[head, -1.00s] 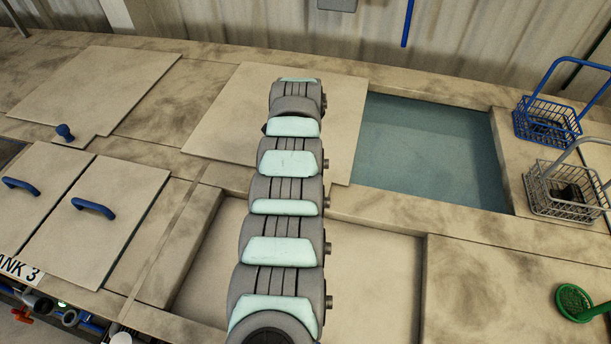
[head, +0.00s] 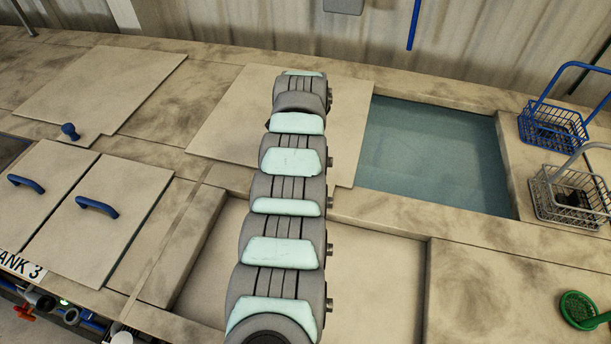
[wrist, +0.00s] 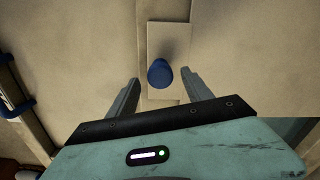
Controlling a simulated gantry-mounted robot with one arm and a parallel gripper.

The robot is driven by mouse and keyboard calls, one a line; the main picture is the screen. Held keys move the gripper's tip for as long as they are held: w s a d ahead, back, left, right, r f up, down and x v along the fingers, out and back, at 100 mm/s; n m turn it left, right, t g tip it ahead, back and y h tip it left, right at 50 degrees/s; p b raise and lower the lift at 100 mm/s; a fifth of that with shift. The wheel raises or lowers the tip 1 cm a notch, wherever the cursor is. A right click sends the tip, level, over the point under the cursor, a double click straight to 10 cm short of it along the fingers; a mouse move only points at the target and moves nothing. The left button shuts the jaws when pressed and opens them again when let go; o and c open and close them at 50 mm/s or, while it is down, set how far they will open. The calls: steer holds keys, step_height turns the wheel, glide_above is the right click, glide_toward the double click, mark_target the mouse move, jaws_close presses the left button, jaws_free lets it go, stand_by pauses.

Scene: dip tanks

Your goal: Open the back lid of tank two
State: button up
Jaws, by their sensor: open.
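A flat beige back lid (head: 225,125) lies behind the recessed front section in the head view, partly covered by my arm. Bluish liquid (head: 430,155) shows uncovered directly to its right. No label for this tank is readable. In the wrist view a blue knob (wrist: 160,73) stands on a narrow beige tab (wrist: 178,40). My gripper (wrist: 160,85) is open, with one finger on each side of the knob and a gap on both sides. The head view hides my gripper and this knob behind my arm.
At left are another back lid with a blue knob (head: 70,131) and two front lids with blue handles (head: 97,206), by a TANK 3 label (head: 18,265). At right stand a blue basket (head: 552,125), a grey basket (head: 570,195) and a green strainer (head: 580,308).

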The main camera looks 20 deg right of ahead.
step_height(320, 180, up, 9)
steer(key=b, duration=0.1)
stand_by(0.6)
